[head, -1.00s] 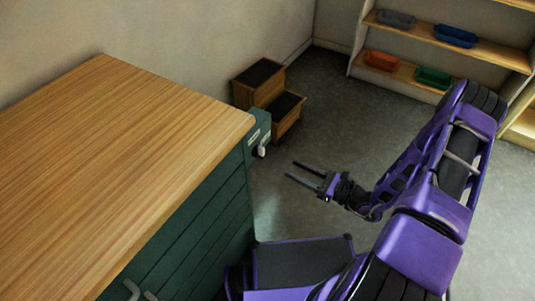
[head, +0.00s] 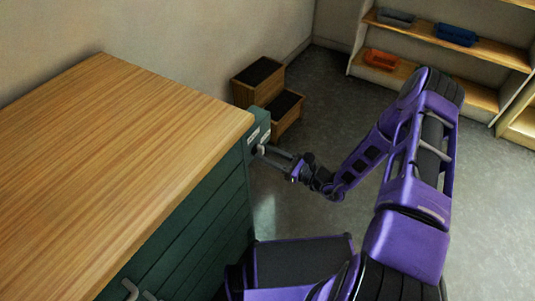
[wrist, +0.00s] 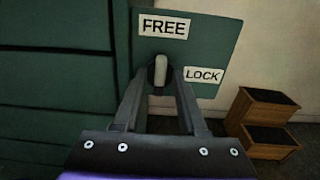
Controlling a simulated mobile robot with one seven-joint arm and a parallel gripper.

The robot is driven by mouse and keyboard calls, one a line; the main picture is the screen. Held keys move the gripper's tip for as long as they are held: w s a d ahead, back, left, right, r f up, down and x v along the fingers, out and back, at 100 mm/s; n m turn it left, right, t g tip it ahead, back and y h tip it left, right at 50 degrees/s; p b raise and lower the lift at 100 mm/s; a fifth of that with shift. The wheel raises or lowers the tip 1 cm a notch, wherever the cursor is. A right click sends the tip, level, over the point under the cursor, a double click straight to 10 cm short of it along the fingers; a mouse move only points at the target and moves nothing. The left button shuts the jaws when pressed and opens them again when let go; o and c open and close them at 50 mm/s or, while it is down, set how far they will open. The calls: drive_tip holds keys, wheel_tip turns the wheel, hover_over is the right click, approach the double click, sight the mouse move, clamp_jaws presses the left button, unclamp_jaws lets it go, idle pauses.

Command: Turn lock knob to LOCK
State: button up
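The lock knob (wrist: 161,70) is a pale upright lever on a dark round base, on a green plate (wrist: 208,50) at the cabinet's side. It points up toward the FREE label (wrist: 164,27); the LOCK label (wrist: 204,75) is to its lower right. My gripper (wrist: 161,78) has one finger on each side of the knob, with gaps showing between; contact cannot be made out. In the head view my gripper (head: 268,155) reaches the plate (head: 259,126) at the cabinet corner, its tips by the knob.
The green cabinet (head: 205,215) with a wooden top (head: 120,130) fills the left. A wooden step stool (head: 283,120) stands behind the plate, against the wall. Shelves (head: 480,50) with coloured trays are at the back right.

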clamp_jaws()
drive_tip(key=shift+m, duration=0.3)
drive_tip(key=shift+w+d+f+m+p, duration=0.1)
drive_tip(key=shift+m+p, duration=0.3)
drive_tip(key=shift+m, duration=2.45)
drive_tip(key=shift+w+f+m+p, duration=0.15)
drive_tip(key=shift+m+p, duration=0.25)
drive_tip(key=shift+m, duration=2.5)
drive_tip(key=shift+s+d+f+m+p, duration=0.1)
drive_tip(key=shift+m+p, duration=0.3)
drive_tip(key=shift+m, duration=2.45)
drive_tip(key=shift+o, duration=1)
unclamp_jaws()
